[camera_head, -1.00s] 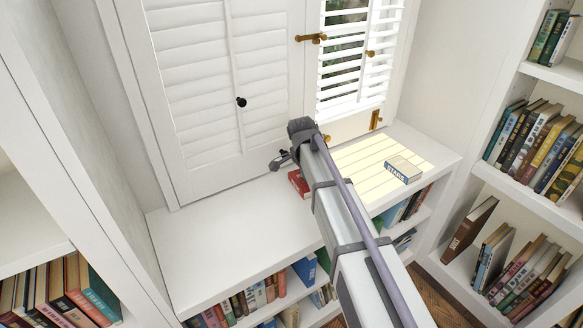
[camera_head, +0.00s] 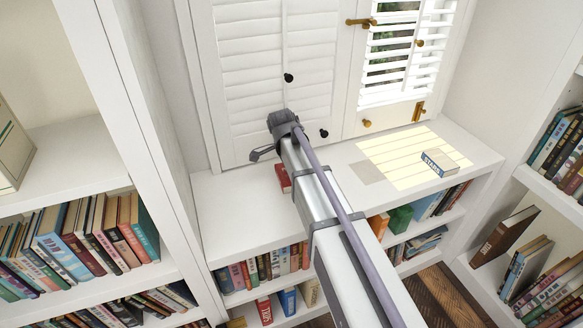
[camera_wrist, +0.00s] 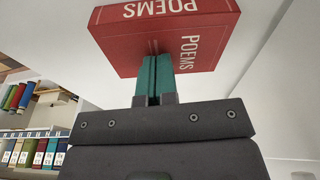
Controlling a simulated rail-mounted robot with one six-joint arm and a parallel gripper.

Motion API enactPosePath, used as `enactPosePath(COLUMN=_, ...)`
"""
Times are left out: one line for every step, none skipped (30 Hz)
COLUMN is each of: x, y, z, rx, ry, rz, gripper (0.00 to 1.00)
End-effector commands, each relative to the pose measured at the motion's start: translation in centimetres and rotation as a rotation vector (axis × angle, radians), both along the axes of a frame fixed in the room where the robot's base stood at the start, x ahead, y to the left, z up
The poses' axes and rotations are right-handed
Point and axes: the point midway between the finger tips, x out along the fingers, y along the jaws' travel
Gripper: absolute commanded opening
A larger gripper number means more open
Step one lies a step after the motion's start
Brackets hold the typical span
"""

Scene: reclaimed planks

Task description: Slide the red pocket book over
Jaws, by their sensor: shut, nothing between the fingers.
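The red pocket book (camera_head: 283,176) stands on the white ledge below the shutters, partly hidden by my arm in the head view. In the wrist view the red book (camera_wrist: 205,42) shows its faces lettered POEMS. My gripper's green fingers (camera_wrist: 155,60) are closed together, with nothing between them. Their tips are at the book's near face and seem to touch it. In the head view my arm reaches over the ledge to the book, and the fingers are hidden.
A thin grey rectangle (camera_head: 367,172) marks the ledge right of my arm. A book lettered STARS (camera_head: 440,162) lies farther right in the sunlight. Closed white shutters (camera_head: 250,75) with dark knobs stand behind. The ledge (camera_head: 228,215) is clear left of the red book.

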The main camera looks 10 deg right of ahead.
Motion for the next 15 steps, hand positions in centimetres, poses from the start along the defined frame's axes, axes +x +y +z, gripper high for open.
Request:
enactPosePath(x=0.0, y=0.5, z=-0.5, rx=0.011, ry=0.001, rz=0.004, gripper=0.0)
enactPosePath(x=0.0, y=0.5, z=-0.3, rx=0.011, ry=0.001, rz=0.004, gripper=0.0)
enactPosePath(x=0.0, y=0.5, z=0.1, rx=0.011, ry=0.001, rz=0.004, gripper=0.0)
enactPosePath(x=0.0, y=0.5, z=0.5, rx=0.011, ry=0.001, rz=0.005, gripper=0.0)
enactPosePath(x=0.0, y=0.4, z=1.0, rx=0.01, ry=0.0, rz=0.005, gripper=0.0)
enactPosePath(x=0.0, y=0.4, z=1.4, rx=0.009, ry=0.0, rz=0.004, gripper=0.0)
enactPosePath(x=0.0, y=0.4, z=1.4, rx=0.009, ry=0.0, rz=0.004, gripper=0.0)
enactPosePath(x=0.0, y=0.4, z=1.3, rx=0.009, ry=0.0, rz=0.004, gripper=0.0)
enactPosePath(x=0.0, y=0.3, z=1.1, rx=0.008, ry=0.0, rz=0.003, gripper=0.0)
enactPosePath(x=0.0, y=0.3, z=1.2, rx=0.008, ry=0.001, rz=0.004, gripper=0.0)
enactPosePath(x=0.1, y=0.4, z=1.3, rx=0.008, ry=0.001, rz=0.004, gripper=0.0)
enactPosePath(x=0.2, y=0.4, z=1.5, rx=0.009, ry=0.001, rz=0.005, gripper=0.0)
enactPosePath(x=0.2, y=0.6, z=1.7, rx=0.01, ry=0.003, rz=0.007, gripper=0.0)
enactPosePath(x=0.3, y=0.8, z=1.8, rx=0.01, ry=0.004, rz=0.009, gripper=0.0)
enactPosePath(x=0.1, y=1.5, z=1.6, rx=0.01, ry=0.003, rz=0.01, gripper=0.0)
